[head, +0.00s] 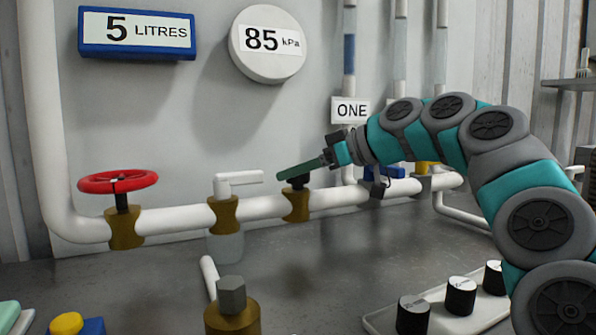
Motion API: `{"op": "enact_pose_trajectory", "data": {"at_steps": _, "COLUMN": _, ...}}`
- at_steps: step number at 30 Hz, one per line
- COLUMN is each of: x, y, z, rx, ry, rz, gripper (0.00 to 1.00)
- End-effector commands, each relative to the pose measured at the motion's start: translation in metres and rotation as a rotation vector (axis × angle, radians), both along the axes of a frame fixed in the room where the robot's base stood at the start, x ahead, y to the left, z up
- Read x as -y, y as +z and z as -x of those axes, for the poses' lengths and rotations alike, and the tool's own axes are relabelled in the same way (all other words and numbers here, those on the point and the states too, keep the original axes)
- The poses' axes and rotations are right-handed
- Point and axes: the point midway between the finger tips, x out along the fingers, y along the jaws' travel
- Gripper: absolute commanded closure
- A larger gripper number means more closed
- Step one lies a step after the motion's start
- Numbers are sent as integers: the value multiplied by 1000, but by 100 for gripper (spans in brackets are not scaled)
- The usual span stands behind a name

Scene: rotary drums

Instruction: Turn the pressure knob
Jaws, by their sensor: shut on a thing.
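Several black knobs with pale tops stand in a row on a white panel (444,317) at the lower right: a near one (413,314), a middle one (461,296) and a far one (493,279). Their top markings are too small to read, so I cannot tell which is for pressure. A round white gauge (266,45) on the wall reads 85 kPa. My gripper (327,158) is well above and behind the knobs, at the pipe. It is shut on the end of a green lever handle (299,170), above a brass valve (296,204).
A white pipe (182,217) runs along the wall with a red handwheel (118,181) and a white lever valve (238,180). A brass hex fitting (231,308) and a yellow button (66,323) are in front. A blue-framed sign (138,33) reads 5 LITRES. Grey bench around the middle is clear.

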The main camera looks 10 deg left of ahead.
Motion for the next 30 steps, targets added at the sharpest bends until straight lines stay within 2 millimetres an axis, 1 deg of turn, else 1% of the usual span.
{"op": "enact_pose_trajectory", "data": {"at_steps": 12, "x": 0, "y": 0, "z": -1, "rx": 0, "ry": 67, "rz": -1, "gripper": 98}}
{"op": "enact_pose_trajectory", "data": {"at_steps": 27, "x": 0, "y": -1, "z": 0, "rx": -2, "ry": 74, "rz": 1, "gripper": 98}}
{"op": "enact_pose_trajectory", "data": {"at_steps": 28, "x": 0, "y": -1, "z": 0, "rx": -2, "ry": 74, "rz": 1, "gripper": 41}}
{"op": "enact_pose_trajectory", "data": {"at_steps": 30, "x": 0, "y": -1, "z": 0, "rx": -2, "ry": 74, "rz": 1, "gripper": 33}}
